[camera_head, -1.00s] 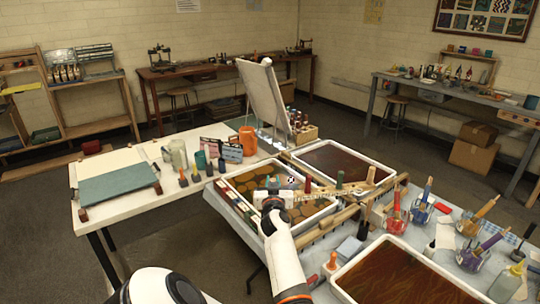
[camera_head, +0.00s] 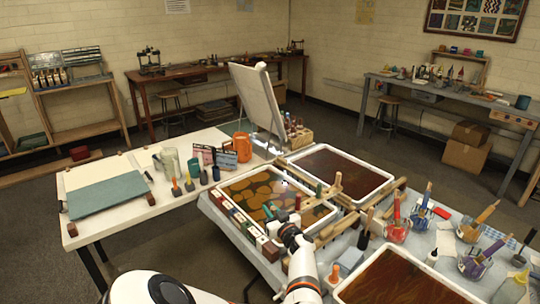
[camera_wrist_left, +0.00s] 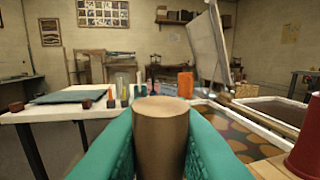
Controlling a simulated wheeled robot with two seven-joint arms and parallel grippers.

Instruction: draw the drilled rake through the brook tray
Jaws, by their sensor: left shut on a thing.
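My left gripper (camera_head: 274,214) is at the near edge of a tray with an orange-brown cell pattern (camera_head: 330,215). In the left wrist view, its teal fingers (camera_wrist_left: 158,140) are shut around a brown cylindrical handle (camera_wrist_left: 160,125). What lies below this handle is hidden, so I cannot tell which rake it is. A red handle (camera_head: 297,202), a green handle (camera_head: 318,190) and a brown handle (camera_head: 337,181) stand to its right. The labels are unreadable, so I cannot tell which tray is the brook tray. My right gripper is not in view.
A dark reddish tray (camera_head: 391,178) lies behind to the right, and another brown tray (camera_head: 340,294) at the front right. Jars with coloured tools (camera_head: 397,229) crowd the right side. A white table (camera_head: 110,222) with a blue-green board (camera_head: 104,194) stands left.

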